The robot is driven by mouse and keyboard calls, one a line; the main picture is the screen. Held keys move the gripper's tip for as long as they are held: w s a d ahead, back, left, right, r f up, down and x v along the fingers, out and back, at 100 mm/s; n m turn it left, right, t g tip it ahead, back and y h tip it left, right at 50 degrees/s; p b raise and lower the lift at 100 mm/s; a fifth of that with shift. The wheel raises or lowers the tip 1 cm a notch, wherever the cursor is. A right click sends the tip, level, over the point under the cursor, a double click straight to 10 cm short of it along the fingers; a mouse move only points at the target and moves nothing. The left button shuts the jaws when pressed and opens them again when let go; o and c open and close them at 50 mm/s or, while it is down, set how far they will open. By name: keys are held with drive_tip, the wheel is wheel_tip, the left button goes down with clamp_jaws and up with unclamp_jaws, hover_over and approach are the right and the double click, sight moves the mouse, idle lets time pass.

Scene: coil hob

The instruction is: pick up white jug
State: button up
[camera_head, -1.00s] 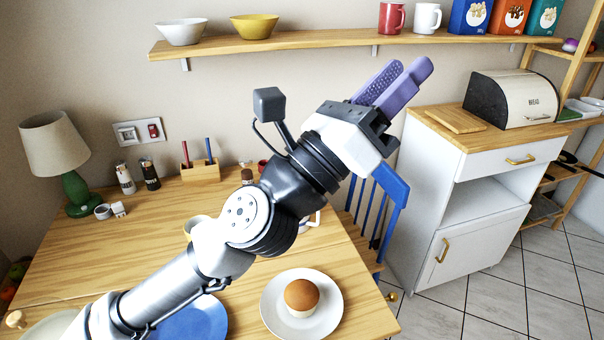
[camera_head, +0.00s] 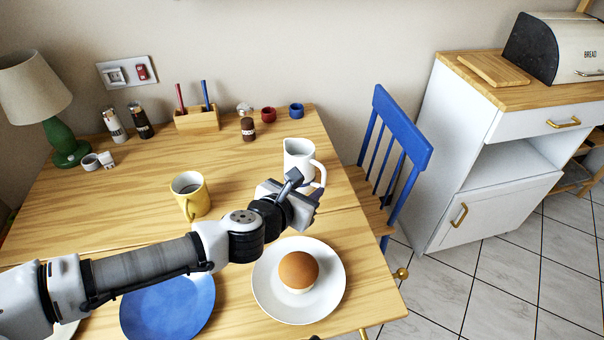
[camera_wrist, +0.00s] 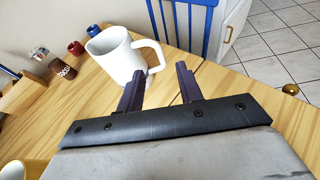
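The white jug (camera_head: 301,160) stands upright on the wooden table towards its right side, with its handle towards the right. It also shows in the wrist view (camera_wrist: 117,55), just beyond my fingers. My gripper (camera_head: 306,194) is low over the table on the near side of the jug. In the wrist view its two purple fingers (camera_wrist: 160,78) stand apart with nothing between them. The fingers point towards the jug's handle; I cannot tell whether the left finger touches the jug.
A yellow mug (camera_head: 191,196) stands left of my wrist. A white plate with a muffin (camera_head: 298,271) lies just below my gripper, and a blue plate (camera_head: 168,308) under my arm. A pepper shaker (camera_head: 248,128) and small cups are behind. A blue chair (camera_head: 398,140) stands right of the table.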

sight(323, 177)
drive_tip(key=p+x, duration=0.1)
drive_tip(key=x, duration=0.4)
drive_tip(key=shift+w+d, duration=0.15)
drive_tip(key=shift+w, duration=0.1)
drive_tip(key=shift+p+x, duration=0.8)
drive_tip(key=shift+x, duration=2.25)
drive_tip(key=shift+f, duration=0.15)
clamp_jaws()
